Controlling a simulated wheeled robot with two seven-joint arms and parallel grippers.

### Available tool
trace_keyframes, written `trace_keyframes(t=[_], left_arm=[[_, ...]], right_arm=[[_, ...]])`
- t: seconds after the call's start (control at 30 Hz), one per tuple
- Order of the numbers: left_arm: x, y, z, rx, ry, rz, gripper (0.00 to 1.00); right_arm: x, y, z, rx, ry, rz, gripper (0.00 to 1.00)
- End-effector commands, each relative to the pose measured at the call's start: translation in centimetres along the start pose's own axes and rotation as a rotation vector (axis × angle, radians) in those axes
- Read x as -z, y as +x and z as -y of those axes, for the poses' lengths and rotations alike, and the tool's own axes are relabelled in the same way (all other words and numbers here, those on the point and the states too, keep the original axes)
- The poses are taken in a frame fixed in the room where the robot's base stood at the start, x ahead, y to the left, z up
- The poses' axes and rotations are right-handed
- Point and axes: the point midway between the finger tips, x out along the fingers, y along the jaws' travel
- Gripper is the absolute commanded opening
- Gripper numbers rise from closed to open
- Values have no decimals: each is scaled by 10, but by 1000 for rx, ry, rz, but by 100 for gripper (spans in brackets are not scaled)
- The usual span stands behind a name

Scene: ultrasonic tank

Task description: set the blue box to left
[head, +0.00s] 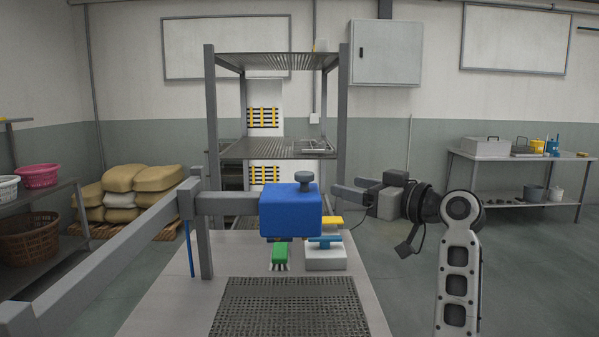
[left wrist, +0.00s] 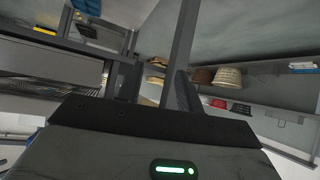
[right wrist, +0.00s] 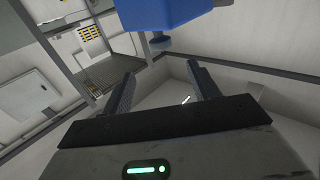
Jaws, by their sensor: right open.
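The blue box (head: 288,212) sits at the right end of a grey horizontal beam (head: 228,202) on a post, above the bench. A dark grey knob (head: 304,182) stands on it. My right gripper (head: 342,193) is just right of the box, apart from it, pointing left. In the right wrist view its fingers (right wrist: 162,85) are spread with nothing between them. The blue box (right wrist: 160,14) and knob (right wrist: 161,42) show beyond them there. My left gripper is outside the head view.
On the bench (head: 175,295), a green brush (head: 279,256) and a white block with a blue top (head: 325,257) lie below the box. A perforated mat (head: 290,308) is in front. A metal rack (head: 280,149) stands behind. Right of the bench is open floor.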

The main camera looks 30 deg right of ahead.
Motion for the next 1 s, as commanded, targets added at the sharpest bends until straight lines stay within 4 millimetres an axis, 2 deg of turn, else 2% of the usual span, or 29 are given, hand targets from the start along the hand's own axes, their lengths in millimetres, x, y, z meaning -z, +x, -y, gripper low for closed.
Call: trace_keyframes(t=[0.3,0.53,0.73,1.0], left_arm=[[9,-10,2,10,0,9,36],[12,-14,4,16,0,15,36],[12,-16,5,17,1,19,36],[12,-15,6,21,1,17,36]], right_arm=[[4,71,1,4,6,-1,60],[4,114,2,5,3,0,60],[2,132,1,1,0,0,60],[0,136,1,1,-1,0,60]])
